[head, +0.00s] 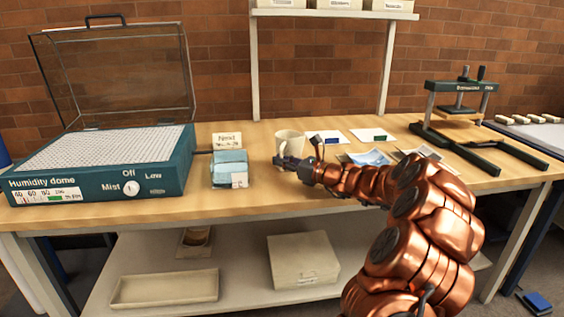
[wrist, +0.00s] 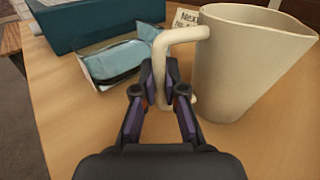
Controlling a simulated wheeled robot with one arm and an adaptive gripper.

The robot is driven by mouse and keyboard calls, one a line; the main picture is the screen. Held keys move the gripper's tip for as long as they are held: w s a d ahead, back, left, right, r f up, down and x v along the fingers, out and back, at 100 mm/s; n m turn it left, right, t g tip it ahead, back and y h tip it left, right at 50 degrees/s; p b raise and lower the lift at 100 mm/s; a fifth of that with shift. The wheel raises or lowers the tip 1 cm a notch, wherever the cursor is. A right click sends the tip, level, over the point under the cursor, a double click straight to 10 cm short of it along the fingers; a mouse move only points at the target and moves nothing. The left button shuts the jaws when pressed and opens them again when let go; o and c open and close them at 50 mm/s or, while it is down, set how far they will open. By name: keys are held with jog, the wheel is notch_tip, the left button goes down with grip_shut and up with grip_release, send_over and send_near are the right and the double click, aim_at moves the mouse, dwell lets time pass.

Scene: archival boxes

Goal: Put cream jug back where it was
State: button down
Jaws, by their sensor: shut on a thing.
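The cream jug (head: 288,142) is on or just above the wooden table, right of a small light-blue packet; I cannot tell whether its base touches the wood. It is upright, and in the wrist view the jug (wrist: 245,65) fills the upper right with its handle toward the left. My gripper (head: 290,162) reaches it from the right in the head view. In the wrist view my gripper (wrist: 170,90) is shut on the jug's handle, with the fingers on either side of it. The lower end of the handle is partly hidden by the fingers.
The blue packet (head: 229,168) lies close left of the jug, before a small sign (head: 227,141). The humidity dome (head: 100,165) stands farther left with its lid up. Cards and photos (head: 370,157) lie to the right, then a dark press (head: 465,120). The front table strip is clear.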

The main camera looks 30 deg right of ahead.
jog(key=shift+f, duration=0.1)
jog(key=c, duration=1.2)
grip_release()
jog(key=shift+c, duration=0.2)
jog(key=shift+s+d+r, duration=0.1)
jog(key=shift+s+r, duration=0.05)
jog(key=shift+r, duration=0.05)
jog(key=p+v, duration=0.1)
jog(key=v, duration=1)
jog(key=shift+s+d+p, duration=0.1)
jog(key=shift+s+p, duration=0.25)
